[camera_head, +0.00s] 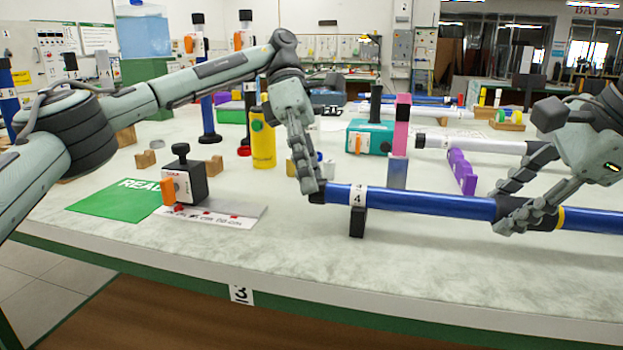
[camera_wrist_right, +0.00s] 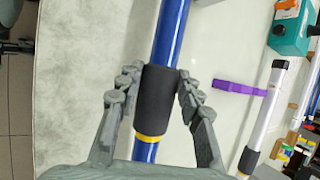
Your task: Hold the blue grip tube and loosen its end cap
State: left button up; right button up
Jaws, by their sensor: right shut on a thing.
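The blue grip tube (camera_head: 430,202) lies level above the table at the right, with a yellow ring and a black grip sleeve (camera_wrist_right: 156,92). My right gripper (camera_head: 525,212) is shut on the tube at this sleeve; its fingers lie on both sides of it in the right wrist view (camera_wrist_right: 155,90). The dark end cap (camera_head: 318,196) is at the tube's left end. My left gripper (camera_head: 314,188) points down at this cap, its fingertips covering part of it. Whether its fingers close on the cap is unclear.
A black support (camera_head: 357,222) marked 4 stands under the tube. A boxed device (camera_head: 184,178) sits by a green mat (camera_head: 115,200) at the left. A yellow cylinder (camera_head: 262,140), a purple block (camera_head: 462,172) and a grey tube (camera_head: 470,143) stand or lie behind. The front table strip is clear.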

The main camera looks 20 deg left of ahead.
pick_arm(q)
jog(key=shift+s+d+f+t, duration=0.1)
jog(key=shift+s+f+t, duration=0.05)
jog(key=shift+t, duration=0.15)
dwell(0.4)
